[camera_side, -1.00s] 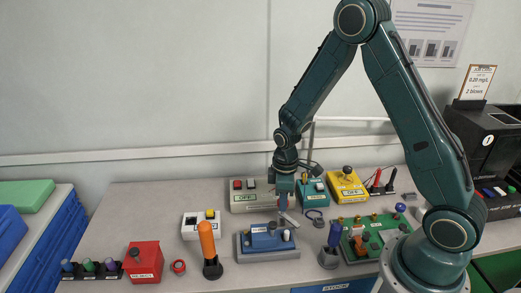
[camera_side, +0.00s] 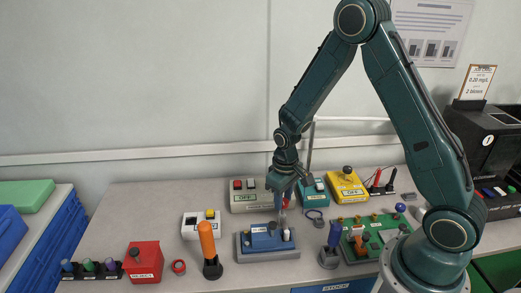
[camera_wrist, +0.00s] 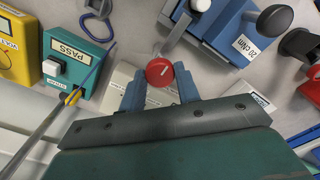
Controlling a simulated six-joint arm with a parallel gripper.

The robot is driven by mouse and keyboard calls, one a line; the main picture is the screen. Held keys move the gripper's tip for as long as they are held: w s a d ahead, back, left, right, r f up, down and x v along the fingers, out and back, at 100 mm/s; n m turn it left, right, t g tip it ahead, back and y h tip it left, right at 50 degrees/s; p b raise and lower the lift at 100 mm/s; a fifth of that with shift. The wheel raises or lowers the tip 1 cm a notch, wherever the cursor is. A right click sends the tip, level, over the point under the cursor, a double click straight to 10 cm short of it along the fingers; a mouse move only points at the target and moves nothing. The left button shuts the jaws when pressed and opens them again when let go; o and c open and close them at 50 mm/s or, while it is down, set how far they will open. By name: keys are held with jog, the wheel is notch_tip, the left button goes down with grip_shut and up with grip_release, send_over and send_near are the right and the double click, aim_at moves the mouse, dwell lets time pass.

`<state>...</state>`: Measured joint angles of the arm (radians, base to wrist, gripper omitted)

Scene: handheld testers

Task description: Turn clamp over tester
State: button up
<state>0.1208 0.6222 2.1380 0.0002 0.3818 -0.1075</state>
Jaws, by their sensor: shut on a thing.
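My gripper (camera_side: 285,198) is pointed down at the back right of the blue tester (camera_side: 263,238). In the wrist view its two blue-grey fingers (camera_wrist: 159,82) are shut on a round red knob (camera_wrist: 159,71) with a white line on top. A grey clamp bar (camera_wrist: 178,30) runs from near the knob toward the blue tester, which also shows in the wrist view (camera_wrist: 228,32). The tester has a white label and a black round knob (camera_wrist: 275,19). The side view is too small to tell how far the bar lies over the tester.
A teal PASS tester (camera_wrist: 75,55) and a yellow tester (camera_side: 347,183) stand behind, right of a grey OFF box (camera_side: 253,199). An orange-handled tool (camera_side: 206,240) stands left of the blue tester, a blue-handled one (camera_side: 334,236) right. A green board (camera_side: 383,222) lies further right.

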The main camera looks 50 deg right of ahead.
jog(key=o, duration=1)
jog(key=shift+r, duration=0.1)
notch_tip(320, 180, up, 14)
jog(key=shift+f, duration=0.15)
dwell(0.4)
